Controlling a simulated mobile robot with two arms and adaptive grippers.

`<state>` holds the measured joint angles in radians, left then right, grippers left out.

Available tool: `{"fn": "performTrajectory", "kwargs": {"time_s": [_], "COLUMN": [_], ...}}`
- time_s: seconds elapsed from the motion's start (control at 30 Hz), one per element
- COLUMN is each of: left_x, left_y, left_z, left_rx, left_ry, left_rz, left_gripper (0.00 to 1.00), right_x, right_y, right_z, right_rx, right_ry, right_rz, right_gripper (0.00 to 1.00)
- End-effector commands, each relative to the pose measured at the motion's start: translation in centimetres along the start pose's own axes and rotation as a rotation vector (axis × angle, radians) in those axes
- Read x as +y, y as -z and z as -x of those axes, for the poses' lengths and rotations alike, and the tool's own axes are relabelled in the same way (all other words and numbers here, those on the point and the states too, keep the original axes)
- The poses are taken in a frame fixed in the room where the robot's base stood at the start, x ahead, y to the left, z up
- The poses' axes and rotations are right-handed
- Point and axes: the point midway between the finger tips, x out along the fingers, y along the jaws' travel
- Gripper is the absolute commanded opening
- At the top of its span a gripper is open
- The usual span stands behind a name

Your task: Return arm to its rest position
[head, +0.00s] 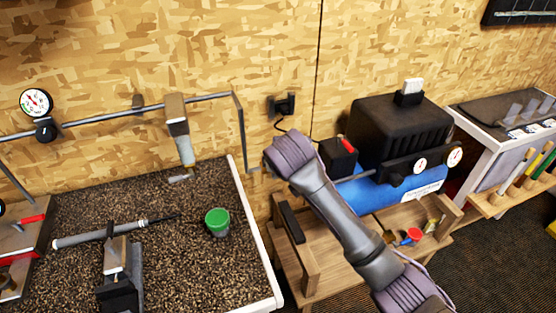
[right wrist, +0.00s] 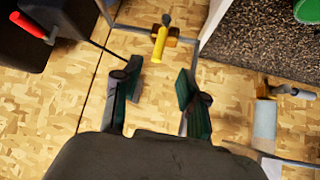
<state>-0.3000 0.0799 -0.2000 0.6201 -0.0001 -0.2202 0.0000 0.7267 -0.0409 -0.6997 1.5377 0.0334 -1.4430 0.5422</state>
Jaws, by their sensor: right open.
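My right arm (head: 345,225) reaches up from the lower right in the head view, in front of the wooden bench. Its gripper is not clear in that view. In the right wrist view my right gripper (right wrist: 158,78) has its two dark fingers spread apart with nothing between them, in front of the chipboard wall. My left gripper is not in view. A grey golf grip on a dark shaft (head: 85,238) lies across a vise (head: 118,262) on the speckled worktop at left.
A green-lidded cup (head: 217,222) stands on the speckled worktop (head: 190,270). A black and blue compressor (head: 400,135) sits on the wooden bench right of it. A metal rail (head: 150,107) runs along the wall. A yellow-handled item (right wrist: 160,42) lies beyond my right fingers.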

Motion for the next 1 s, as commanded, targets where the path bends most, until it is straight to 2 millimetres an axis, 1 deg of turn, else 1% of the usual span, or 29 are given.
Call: {"fn": "performTrajectory", "kwargs": {"time_s": [0.23, 0.3, 0.37, 0.47, 0.5, 0.57, 0.6, 0.67, 0.7, 0.77, 0.8, 0.83, 0.87, 0.9, 0.97, 1.0], "left_x": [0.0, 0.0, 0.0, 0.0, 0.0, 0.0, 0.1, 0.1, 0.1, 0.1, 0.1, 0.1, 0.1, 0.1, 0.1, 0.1], "left_y": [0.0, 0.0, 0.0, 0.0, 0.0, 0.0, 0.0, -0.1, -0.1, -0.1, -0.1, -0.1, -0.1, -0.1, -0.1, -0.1], "left_z": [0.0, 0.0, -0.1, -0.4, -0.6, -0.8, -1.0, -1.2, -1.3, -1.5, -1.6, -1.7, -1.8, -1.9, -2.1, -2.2], "left_rx": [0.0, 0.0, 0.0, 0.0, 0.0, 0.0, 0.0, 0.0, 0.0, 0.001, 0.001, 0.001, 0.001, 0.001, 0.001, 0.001], "left_ry": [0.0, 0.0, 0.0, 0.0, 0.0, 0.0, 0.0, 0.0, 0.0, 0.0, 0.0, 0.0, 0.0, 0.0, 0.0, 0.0], "left_rz": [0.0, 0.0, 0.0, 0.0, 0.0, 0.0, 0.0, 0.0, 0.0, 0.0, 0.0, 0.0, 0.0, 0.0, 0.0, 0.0], "left_gripper": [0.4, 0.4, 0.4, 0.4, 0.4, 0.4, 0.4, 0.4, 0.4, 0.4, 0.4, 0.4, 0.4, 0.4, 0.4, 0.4], "right_x": [0.0, 0.1, 0.3, 1.3, 1.8, 2.8, 3.4, 4.3, 4.9, 5.8, 6.4, 6.8, 7.2, 7.7, 8.4, 8.9], "right_y": [0.0, -0.3, -1.2, -4.5, -6.4, -9.9, -12.6, -16.6, -19.3, -23.6, -26.5, -28.7, -30.9, -33.9, -38.5, -41.6], "right_z": [0.0, -0.3, -1.2, -4.2, -5.7, -8.3, -9.9, -12.0, -13.3, -14.9, -15.8, -16.3, -16.8, -17.3, -17.8, -18.0], "right_rx": [0.0, -0.004, -0.018, -0.06, -0.083, -0.121, -0.147, -0.183, -0.206, -0.24, -0.263, -0.28, -0.297, -0.319, -0.353, -0.375], "right_ry": [0.0, 0.001, 0.001, 0.005, 0.008, 0.012, 0.015, 0.019, 0.02, 0.022, 0.023, 0.024, 0.024, 0.025, 0.025, 0.024], "right_rz": [0.0, -0.001, -0.003, -0.009, -0.012, -0.018, -0.021, -0.024, -0.027, -0.029, -0.03, -0.031, -0.032, -0.032, -0.033, -0.032], "right_gripper": [0.42, 0.42, 0.42, 0.42, 0.42, 0.42, 0.42, 0.42, 0.42, 0.42, 0.42, 0.42, 0.42, 0.42, 0.42, 0.42]}}
